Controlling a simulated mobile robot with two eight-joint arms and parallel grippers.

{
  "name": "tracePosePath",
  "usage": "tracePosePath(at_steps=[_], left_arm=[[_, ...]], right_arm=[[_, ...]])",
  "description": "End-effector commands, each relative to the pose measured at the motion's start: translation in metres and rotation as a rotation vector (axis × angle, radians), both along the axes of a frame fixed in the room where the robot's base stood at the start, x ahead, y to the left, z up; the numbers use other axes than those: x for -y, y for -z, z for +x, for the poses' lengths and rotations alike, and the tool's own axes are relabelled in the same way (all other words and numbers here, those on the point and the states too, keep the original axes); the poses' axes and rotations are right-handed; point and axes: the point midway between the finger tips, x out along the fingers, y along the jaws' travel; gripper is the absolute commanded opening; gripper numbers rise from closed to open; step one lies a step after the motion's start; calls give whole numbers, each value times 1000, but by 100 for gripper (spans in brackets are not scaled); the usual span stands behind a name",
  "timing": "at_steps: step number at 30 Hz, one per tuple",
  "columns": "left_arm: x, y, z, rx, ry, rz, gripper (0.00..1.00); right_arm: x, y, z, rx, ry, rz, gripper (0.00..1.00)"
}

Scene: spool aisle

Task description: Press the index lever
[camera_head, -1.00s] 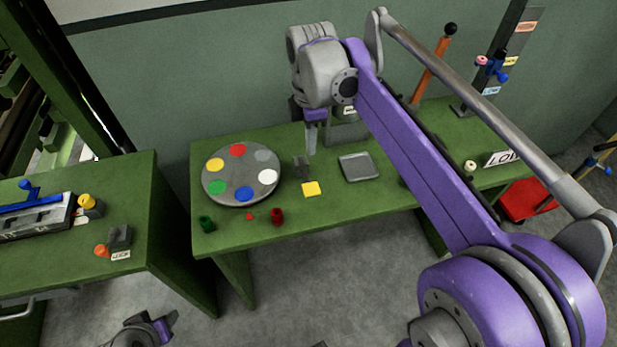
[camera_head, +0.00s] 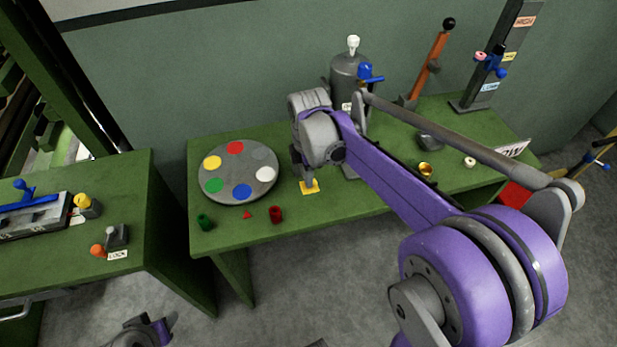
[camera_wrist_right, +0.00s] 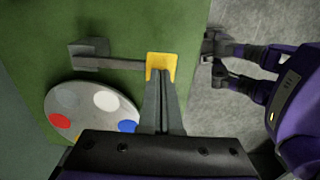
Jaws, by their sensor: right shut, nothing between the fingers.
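The index lever shows best in the right wrist view as a thin grey bar from a grey block (camera_wrist_right: 88,54) to a yellow pad (camera_wrist_right: 162,66). In the head view the yellow pad (camera_head: 313,188) lies near the bench's front edge, right of the colour disc (camera_head: 239,195). My right gripper (camera_head: 309,182) is shut and empty, pointing down at the pad. Its fingertips overlap the pad's near side in the wrist view; I cannot tell whether they touch. My left gripper (camera_wrist_right: 214,60) shows in part beyond the bench edge.
A green cup (camera_head: 205,222), a red cup (camera_head: 276,214) and a small red piece (camera_head: 248,215) stand along the front edge. A grey canister (camera_head: 349,72) with a blue valve stands behind my right arm. The left bench (camera_head: 140,180) is separate.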

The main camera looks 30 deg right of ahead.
Motion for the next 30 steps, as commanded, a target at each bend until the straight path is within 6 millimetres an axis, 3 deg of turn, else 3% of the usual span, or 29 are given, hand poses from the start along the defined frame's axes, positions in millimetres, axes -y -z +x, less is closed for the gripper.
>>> tracePosePath(at_steps=[14, 23, 30], left_arm=[[0, 2, -1, -1, 0, 0, 50], [0, 24, -7, -13, 0, 0, 50], [0, 20, -6, -11, 0, 0, 50]], right_arm=[[0, 6, -1, 15, 0, -4, 0], [-2, 39, -9, 214, 0, -52, 0], [-2, 35, -7, 213, 0, -51, 0]])
